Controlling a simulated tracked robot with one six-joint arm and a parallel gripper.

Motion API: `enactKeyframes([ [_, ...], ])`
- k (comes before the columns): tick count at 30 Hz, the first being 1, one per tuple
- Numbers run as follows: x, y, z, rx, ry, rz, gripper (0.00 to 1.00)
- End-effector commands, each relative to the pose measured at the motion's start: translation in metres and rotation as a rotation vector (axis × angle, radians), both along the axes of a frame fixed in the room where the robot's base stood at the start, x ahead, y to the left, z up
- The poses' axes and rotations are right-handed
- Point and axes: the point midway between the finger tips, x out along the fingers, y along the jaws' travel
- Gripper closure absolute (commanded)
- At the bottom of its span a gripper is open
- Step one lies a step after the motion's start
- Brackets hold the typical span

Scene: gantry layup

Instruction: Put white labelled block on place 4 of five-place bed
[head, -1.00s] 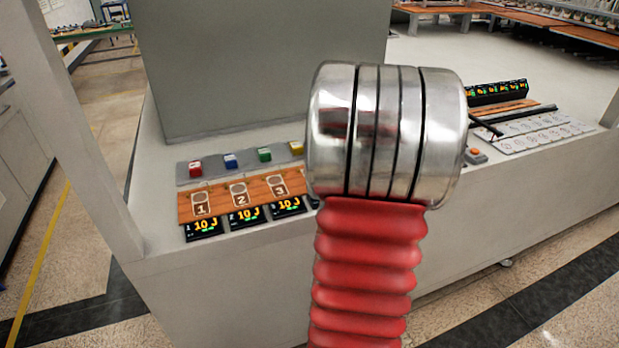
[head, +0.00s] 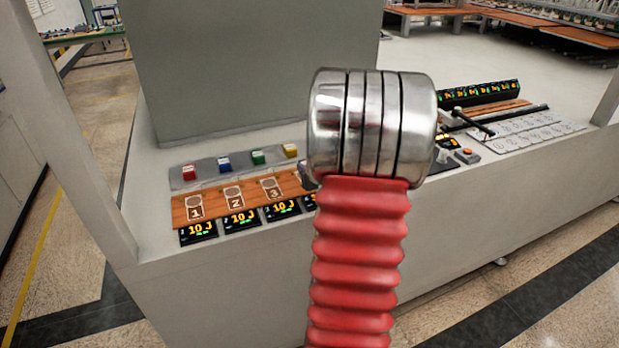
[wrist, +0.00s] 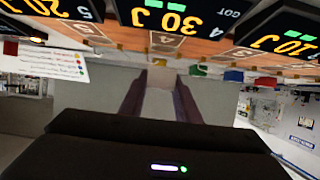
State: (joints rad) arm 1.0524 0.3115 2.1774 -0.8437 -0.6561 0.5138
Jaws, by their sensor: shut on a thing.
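The five-place bed (head: 222,191) is a wooden strip with numbered places; 1, 2 and 3 show in the head view, and my arm hides the rest. In the wrist view the bed (wrist: 120,39) runs across the top, with place 4 (wrist: 166,42) near the middle, behind a display reading 30 J. My gripper (wrist: 159,85) has its two dark fingers closed on the white block (wrist: 158,103). The block appears just short of place 4 in the picture; its height above the bed and its label cannot be told.
Red (head: 189,172), blue (head: 224,164), green (head: 258,157) and yellow (head: 290,150) blocks stand on a grey strip behind the bed. Lit displays (head: 241,220) line the bed's front. A large grey box (head: 250,70) stands behind. A lever panel (head: 520,130) lies right.

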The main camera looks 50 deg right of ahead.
Motion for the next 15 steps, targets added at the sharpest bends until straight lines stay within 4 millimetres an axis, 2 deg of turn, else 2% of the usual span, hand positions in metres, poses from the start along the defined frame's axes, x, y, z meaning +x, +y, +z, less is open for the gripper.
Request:
enactKeyframes([
  [10, 0.000, 0.001, -0.034, 0.002, 0.001, 0.001, 0.95],
  [15, 0.001, 0.001, -0.037, -0.001, -0.001, 0.001, 0.95],
])
